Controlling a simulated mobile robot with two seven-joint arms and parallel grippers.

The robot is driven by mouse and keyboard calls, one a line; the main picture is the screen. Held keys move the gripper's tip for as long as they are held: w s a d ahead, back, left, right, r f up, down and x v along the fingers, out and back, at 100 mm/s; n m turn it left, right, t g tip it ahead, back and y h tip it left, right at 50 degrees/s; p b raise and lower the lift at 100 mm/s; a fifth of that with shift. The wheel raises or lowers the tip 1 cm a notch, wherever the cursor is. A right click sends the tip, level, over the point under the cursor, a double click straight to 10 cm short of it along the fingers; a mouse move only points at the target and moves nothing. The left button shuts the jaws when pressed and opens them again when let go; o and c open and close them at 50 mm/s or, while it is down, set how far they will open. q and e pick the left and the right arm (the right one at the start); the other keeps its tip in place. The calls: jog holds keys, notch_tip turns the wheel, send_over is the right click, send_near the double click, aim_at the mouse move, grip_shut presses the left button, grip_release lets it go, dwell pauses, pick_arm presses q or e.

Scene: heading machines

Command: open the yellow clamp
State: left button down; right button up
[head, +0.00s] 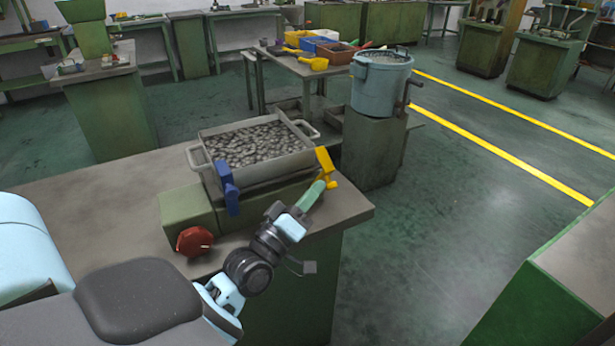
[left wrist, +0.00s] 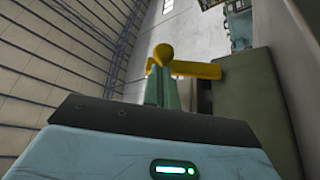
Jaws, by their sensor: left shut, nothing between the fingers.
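The yellow clamp (head: 326,162) stands upright at the right front corner of a grey tray (head: 205,167) full of small metal parts. In the left wrist view the clamp (left wrist: 198,71) shows as a yellow bar with a rounded end. My left gripper (head: 316,188) has green fingers, shut with nothing between them. Its tips are right at the clamp's lower part; I cannot tell whether they touch it. In the left wrist view the fingers (left wrist: 158,80) point at the rounded end. My right gripper is not in view.
A blue clamp (head: 227,187) stands at the tray's front left. The green machine base (head: 187,208) has a red knob (head: 195,240) and sits on a workbench (head: 90,210). A light blue bucket (head: 382,85) stands on a green cabinet behind.

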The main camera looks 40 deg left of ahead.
pick_arm(q)
jog(key=shift+s+d+f+m+h+b, duration=0.1)
jog(key=shift+d+f+m+h+b, duration=0.15)
jog(key=shift+f+m, duration=0.25)
jog(key=shift+s+d+f+m+h+b, duration=0.1)
jog(key=shift+d+f+m+h, duration=0.15)
jog(key=shift+f+m+h, duration=0.25)
jog(key=shift+f, duration=0.25)
jog(key=b+v, duration=0.1)
jog(key=v, duration=0.6)
jog(key=shift+s+f, duration=0.25)
jog(key=shift+s, duration=0.1)
jog(key=shift+d, duration=0.1)
